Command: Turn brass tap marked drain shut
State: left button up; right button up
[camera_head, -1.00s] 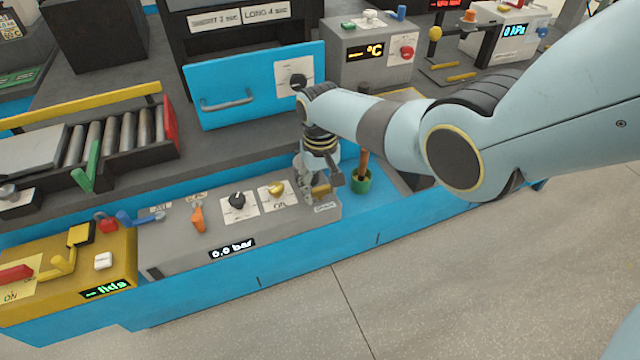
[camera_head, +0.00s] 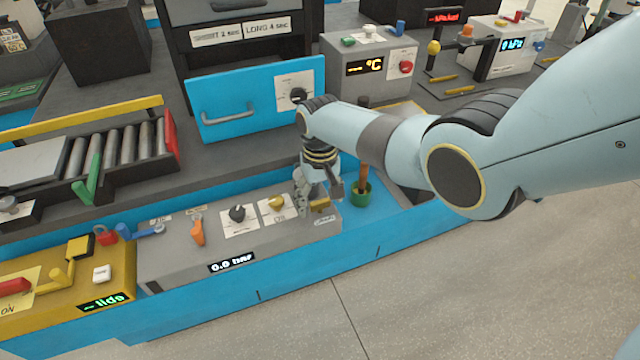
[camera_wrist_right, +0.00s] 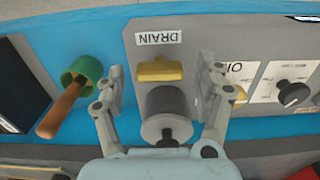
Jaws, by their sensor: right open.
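The brass tap (camera_wrist_right: 160,70) is a short yellow bar on the grey console (camera_head: 175,262). In the right wrist view it lies crosswise, roughly parallel to the white DRAIN label (camera_wrist_right: 158,38). A grey cylinder (camera_wrist_right: 165,108) stands beside it, between my fingers. My right gripper (camera_wrist_right: 163,75) is open, with one finger on each side of the tap; I see gaps at both sides. In the head view, my right gripper (camera_head: 313,200) is at the console's right end, and the tap (camera_head: 320,205) shows partly behind it. My left gripper is not in view.
A green cup with a wooden handle (camera_wrist_right: 80,72) stands close beside my right gripper. On the console are a brass-coloured knob (camera_head: 277,203), a black knob (camera_head: 237,213) and an orange lever (camera_head: 197,231).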

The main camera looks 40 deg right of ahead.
aim_at(320, 201)
notch_tip(320, 201, up, 12)
jog(key=shift+f, duration=0.2)
dwell(0.5)
